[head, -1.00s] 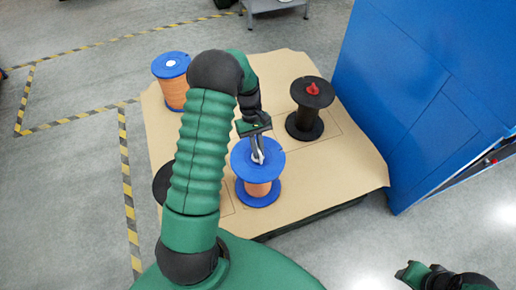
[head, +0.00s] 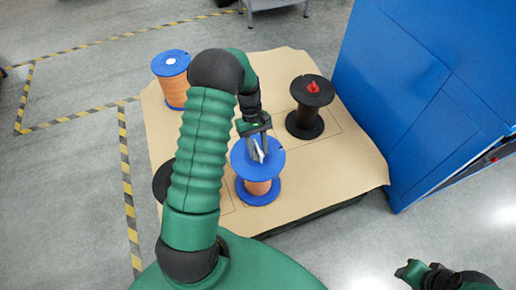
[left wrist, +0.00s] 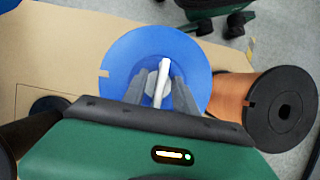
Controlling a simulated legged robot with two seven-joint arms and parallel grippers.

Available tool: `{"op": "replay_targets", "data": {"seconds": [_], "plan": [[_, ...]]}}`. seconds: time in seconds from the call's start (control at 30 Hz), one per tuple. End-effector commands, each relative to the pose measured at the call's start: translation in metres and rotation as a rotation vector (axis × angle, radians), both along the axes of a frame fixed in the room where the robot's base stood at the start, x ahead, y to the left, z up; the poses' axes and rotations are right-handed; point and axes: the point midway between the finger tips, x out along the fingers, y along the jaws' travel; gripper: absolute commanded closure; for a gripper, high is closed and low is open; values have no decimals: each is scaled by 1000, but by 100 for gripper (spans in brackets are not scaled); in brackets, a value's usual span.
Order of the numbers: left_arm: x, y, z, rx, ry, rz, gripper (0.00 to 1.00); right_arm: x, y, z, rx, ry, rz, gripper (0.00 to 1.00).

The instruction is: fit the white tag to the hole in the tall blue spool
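The blue spool (head: 244,165) with an orange winding stands at the front of the board, below my left gripper (head: 258,157). In the left wrist view its round blue top (left wrist: 194,55) lies under the fingers. The white tag (left wrist: 161,84) stands up at the middle of that top, between the fingers of my left gripper (left wrist: 160,88). The fingers are spread, with a gap on each side of the tag. How deep the tag sits is hidden. My right gripper (head: 405,271) is at the lower right, away from the board; its finger gap is unclear.
Another blue-topped orange spool (head: 173,85) stands at the back left. A black spool (head: 306,118) with a red tag (head: 313,87) stands at the right. A dark spool (head: 161,181) is partly behind my left arm. A blue panel (head: 420,90) borders the board's right side.

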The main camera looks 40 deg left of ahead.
Motion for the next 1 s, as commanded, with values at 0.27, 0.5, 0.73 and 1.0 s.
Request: {"op": "replay_targets", "data": {"seconds": [0.27,0.5,0.73,1.0], "plan": [[0,1,2,0,-1,0,66,0,0,1,0,0,0,65],[9,16,44,4,-4,1,66,0,0,12,0,0,0,65],[21,40,107,3,-3,2,66,0,0,25,0,0,0,65],[30,57,151,0,-1,0,66,0,0,34,0,0,0,65]]}}
